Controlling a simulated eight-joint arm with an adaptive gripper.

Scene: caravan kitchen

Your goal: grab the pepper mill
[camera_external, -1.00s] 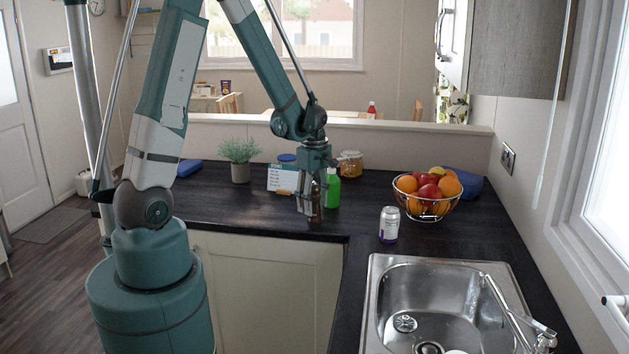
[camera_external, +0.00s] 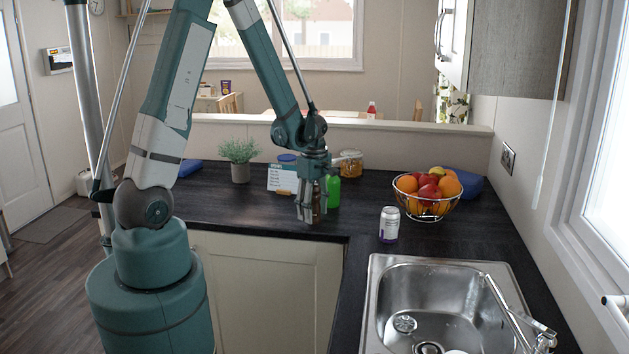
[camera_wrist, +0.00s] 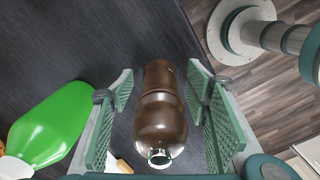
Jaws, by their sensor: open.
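The pepper mill (camera_wrist: 160,120) is dark brown and glossy with a metal top knob. In the wrist view it stands between the two green padded fingers of my gripper (camera_wrist: 160,115), with a visible gap on each side. My gripper is open around it. In the external view my gripper (camera_external: 311,208) is low over the dark worktop near its front edge, and the mill (camera_external: 317,205) shows only partly behind the fingers.
A green bottle (camera_external: 333,190) stands close behind the mill; the wrist view shows it left of the fingers (camera_wrist: 48,125). A white card (camera_external: 282,178), a can (camera_external: 389,224), a fruit bowl (camera_external: 428,194) and a sink (camera_external: 440,262) are nearby.

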